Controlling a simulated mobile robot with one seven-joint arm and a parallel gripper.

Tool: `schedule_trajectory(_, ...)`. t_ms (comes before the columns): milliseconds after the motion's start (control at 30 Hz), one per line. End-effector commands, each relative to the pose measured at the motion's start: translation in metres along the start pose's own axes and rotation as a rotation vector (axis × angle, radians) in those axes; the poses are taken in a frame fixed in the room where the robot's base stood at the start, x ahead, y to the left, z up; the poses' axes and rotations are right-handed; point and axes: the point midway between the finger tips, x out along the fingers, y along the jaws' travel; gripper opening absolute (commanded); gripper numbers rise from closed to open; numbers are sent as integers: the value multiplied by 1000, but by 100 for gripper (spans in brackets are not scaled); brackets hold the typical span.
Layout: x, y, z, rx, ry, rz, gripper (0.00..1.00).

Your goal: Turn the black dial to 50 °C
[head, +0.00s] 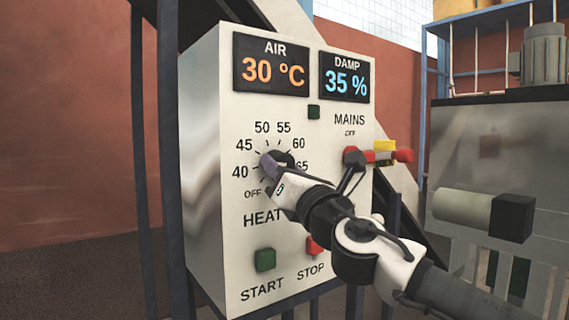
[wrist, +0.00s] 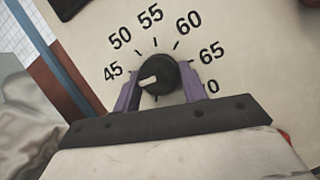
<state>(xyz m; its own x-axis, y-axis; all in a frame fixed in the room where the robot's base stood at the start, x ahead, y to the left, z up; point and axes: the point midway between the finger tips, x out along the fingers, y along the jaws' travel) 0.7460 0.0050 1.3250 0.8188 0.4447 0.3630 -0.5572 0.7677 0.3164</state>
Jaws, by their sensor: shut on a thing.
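The black dial (wrist: 160,72) sits on the white panel among numbers from 40 to 70, with OFF at its lower left in the head view. Its white pointer shows in the wrist view and points left and slightly down, below the 45 mark, toward my left finger. The 50 mark is further round clockwise, at the upper left. My gripper (wrist: 159,82) is shut on the dial, with one purple finger on each side of it. In the head view my gripper (head: 275,164) covers much of the dial (head: 284,158), and the pointer is hidden.
The AIR display (head: 271,67) reads 30 °C and the DAMP display (head: 345,77) reads 35 %. The green START button (head: 265,260) and red STOP button (head: 312,244) are below, close to my arm.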

Motion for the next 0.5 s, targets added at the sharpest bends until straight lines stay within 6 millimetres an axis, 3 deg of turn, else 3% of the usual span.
schedule_trajectory(500, 2, 7, 4, 457, 2, -186, 20)
